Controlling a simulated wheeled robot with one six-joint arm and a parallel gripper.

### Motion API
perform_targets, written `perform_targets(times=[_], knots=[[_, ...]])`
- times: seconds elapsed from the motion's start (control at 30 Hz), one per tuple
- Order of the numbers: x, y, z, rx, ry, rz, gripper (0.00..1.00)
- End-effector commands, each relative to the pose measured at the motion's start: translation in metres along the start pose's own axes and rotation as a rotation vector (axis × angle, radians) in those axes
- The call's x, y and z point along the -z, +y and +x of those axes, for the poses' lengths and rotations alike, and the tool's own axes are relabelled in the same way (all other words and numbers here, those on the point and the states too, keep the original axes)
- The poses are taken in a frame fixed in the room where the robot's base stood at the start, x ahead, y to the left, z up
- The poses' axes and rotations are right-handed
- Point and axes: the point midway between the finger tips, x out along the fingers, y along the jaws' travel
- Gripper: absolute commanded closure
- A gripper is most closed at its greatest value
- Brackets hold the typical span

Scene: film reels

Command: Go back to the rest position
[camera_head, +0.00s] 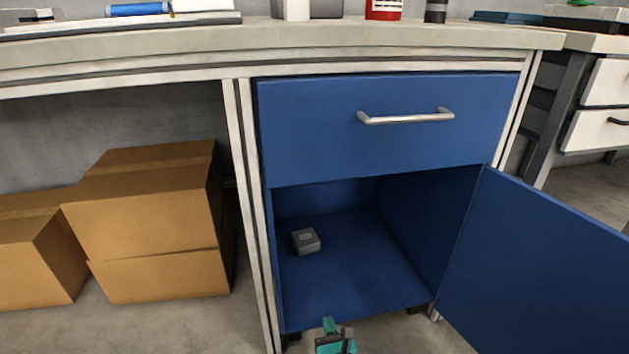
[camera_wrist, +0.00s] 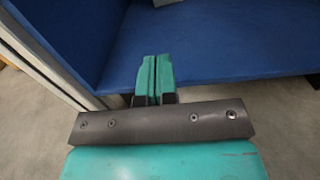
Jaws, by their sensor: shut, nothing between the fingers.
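My gripper (camera_wrist: 152,79) shows in the wrist view with its two teal fingers pressed together and nothing between them. It points into the open blue cabinet, with its fingertips over the front of the cabinet floor (camera_wrist: 215,50). In the head view my gripper (camera_head: 329,325) is at the bottom edge, just in front of the cabinet opening. A small grey box (camera_head: 306,241) sits on the cabinet floor toward the left, beyond my gripper and apart from it.
The cabinet door (camera_head: 545,265) stands wide open to the right. A closed blue drawer (camera_head: 390,125) with a metal handle is above the opening. Cardboard boxes (camera_head: 150,215) stand under the worktop (camera_head: 330,52) at left. Free floor (camera_head: 190,325) shows in front.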

Motion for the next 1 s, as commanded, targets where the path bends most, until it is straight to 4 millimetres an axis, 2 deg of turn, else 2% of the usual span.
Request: perform_targets(times=[0.37, 0.67, 0.77, 0.87, 1.0], knots=[[-0.026, -0.015, 0.035, 0.119, 0.036, 0.188, 1.00], [-0.070, -0.052, 0.078, 0.319, 0.077, 0.498, 1.00], [-0.095, -0.072, 0.093, 0.419, 0.086, 0.654, 1.00], [-0.128, -0.102, 0.106, 0.555, 0.090, 0.860, 1.00], [-0.182, -0.151, 0.105, 0.781, 0.078, 1.193, 1.00]])
